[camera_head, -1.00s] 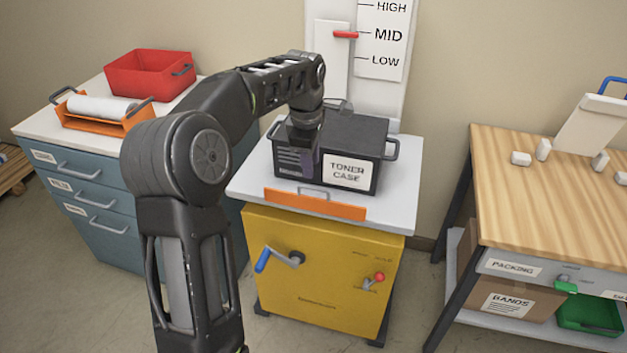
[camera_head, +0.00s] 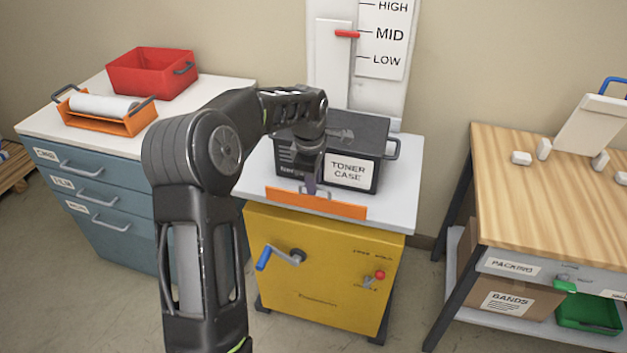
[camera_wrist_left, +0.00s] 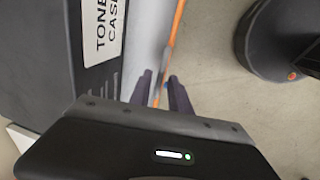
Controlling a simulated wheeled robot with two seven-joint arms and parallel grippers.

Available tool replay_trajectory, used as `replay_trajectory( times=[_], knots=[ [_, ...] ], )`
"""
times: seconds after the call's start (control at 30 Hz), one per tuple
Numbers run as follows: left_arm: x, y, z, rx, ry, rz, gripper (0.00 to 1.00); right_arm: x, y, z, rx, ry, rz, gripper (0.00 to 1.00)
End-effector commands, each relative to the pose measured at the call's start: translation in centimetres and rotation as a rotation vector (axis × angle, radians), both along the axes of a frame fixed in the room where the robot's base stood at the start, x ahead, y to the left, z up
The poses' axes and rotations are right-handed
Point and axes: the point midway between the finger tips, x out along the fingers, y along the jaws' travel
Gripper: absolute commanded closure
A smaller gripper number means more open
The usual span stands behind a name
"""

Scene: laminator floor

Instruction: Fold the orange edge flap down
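The orange edge flap (camera_head: 335,207) stands upright along the front edge of the grey top (camera_head: 404,190) of the yellow cabinet. It has a grey handle on its upper edge, now partly hidden by my left gripper (camera_head: 311,186). In the left wrist view the flap (camera_wrist_left: 176,30) is seen edge-on. There my left gripper (camera_wrist_left: 161,82) has its two dark fingers apart, one on each side of the flap's line, with the grey handle between them. I cannot tell whether they touch it. My right gripper is not in view.
The black toner case (camera_head: 366,135) stands on the top just behind the flap. A crank (camera_head: 284,258) and a red-knobbed lever (camera_head: 377,277) are on the yellow front. Blue drawers (camera_head: 105,200) stand left, a wooden packing table (camera_head: 535,190) right.

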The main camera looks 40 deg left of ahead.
Motion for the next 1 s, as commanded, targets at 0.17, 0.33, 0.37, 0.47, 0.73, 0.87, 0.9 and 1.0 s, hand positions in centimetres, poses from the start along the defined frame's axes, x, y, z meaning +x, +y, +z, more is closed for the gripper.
replay_trajectory(
  times=[0.17, 0.33, 0.37, 0.47, 0.73, 0.87, 0.9, 1.0],
  knots=[
    [0.00, 0.00, 0.03, 0.000, 0.000, 0.000, 0.92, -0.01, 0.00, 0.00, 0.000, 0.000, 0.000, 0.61],
    [0.00, 0.01, 0.04, 0.000, 0.000, 0.000, 1.00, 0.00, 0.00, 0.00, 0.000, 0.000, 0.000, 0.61],
    [0.00, 0.01, 0.04, 0.000, 0.000, 0.000, 1.00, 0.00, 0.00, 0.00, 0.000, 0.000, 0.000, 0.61],
    [0.01, 0.01, 0.05, 0.000, -0.001, 0.000, 1.00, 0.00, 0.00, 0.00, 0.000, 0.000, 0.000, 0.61],
    [0.01, 0.02, 0.06, 0.000, -0.001, 0.000, 1.00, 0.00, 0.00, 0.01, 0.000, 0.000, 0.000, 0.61],
    [0.01, 0.02, 0.07, 0.000, -0.001, 0.000, 1.00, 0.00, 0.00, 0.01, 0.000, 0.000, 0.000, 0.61],
    [0.02, 0.02, 0.08, 0.000, -0.001, 0.000, 1.00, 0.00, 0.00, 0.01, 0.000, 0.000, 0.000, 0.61],
    [0.02, 0.02, 0.08, 0.000, -0.001, 0.000, 1.00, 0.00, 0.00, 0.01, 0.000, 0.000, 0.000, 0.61]
  ],
)
